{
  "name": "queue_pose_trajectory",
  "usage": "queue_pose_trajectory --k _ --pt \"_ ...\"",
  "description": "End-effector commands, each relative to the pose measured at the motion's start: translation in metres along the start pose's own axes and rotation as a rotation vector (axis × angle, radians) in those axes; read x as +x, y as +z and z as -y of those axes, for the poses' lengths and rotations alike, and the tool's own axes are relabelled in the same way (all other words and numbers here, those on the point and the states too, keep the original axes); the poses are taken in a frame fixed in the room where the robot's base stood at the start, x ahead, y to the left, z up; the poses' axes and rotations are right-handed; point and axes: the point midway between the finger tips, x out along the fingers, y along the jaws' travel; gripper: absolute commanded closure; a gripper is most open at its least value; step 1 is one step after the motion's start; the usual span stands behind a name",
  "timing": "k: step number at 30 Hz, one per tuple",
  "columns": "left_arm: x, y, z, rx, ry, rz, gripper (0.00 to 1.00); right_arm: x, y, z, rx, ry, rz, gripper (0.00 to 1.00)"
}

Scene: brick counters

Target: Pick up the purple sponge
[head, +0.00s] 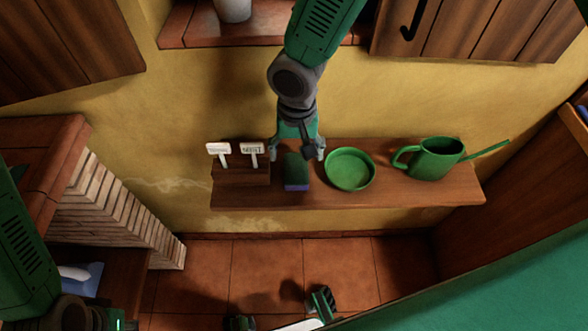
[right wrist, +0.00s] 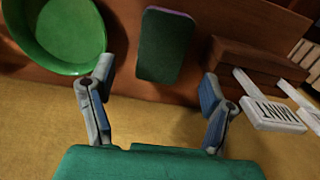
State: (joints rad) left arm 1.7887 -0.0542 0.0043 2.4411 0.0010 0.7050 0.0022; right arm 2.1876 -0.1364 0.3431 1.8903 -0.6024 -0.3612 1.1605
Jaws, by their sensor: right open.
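The sponge (head: 296,171) lies on the wooden shelf; it has a dark green top and a purple edge. In the right wrist view the sponge (right wrist: 163,46) sits ahead of the fingers, between their lines, with a gap to each. My right gripper (head: 298,154) is open and empty, above and just behind the sponge in the head view. Its two fingers with blue pads also show in the right wrist view (right wrist: 158,88).
On the shelf (head: 400,194), a green bowl (head: 350,170) stands close right of the sponge and a green watering can (head: 435,158) farther right. A wooden block (head: 240,173) with white label signs (head: 251,149) stands to the left. The yellow wall is behind.

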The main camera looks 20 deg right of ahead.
Motion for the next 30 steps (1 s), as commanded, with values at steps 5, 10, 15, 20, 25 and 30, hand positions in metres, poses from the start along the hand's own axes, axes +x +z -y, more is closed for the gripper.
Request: queue_pose_trajectory --k 5,10,15,20,25,30 --pt "0.001 0.000 0.000 0.000 0.000 -0.001 1.00 0.012 0.002 0.000 -0.001 0.001 0.001 0.28" --pt "0.005 0.000 0.000 0.001 0.000 -0.001 1.00 0.038 0.008 0.005 -0.002 0.003 0.003 0.28" --pt "0.006 0.000 0.000 0.001 0.000 -0.001 1.00 0.056 0.007 0.005 0.000 0.002 0.001 0.28" --pt "0.006 0.000 0.000 0.000 0.000 -0.001 1.00 0.057 0.007 0.005 0.000 0.001 0.000 0.28" --pt "0.006 0.000 0.000 0.000 0.000 -0.001 1.00 0.057 0.007 0.004 0.000 0.000 0.000 0.54" --pt "0.006 0.000 0.000 0.000 0.000 -0.001 1.00 0.057 0.007 0.004 0.000 0.000 0.000 0.71"
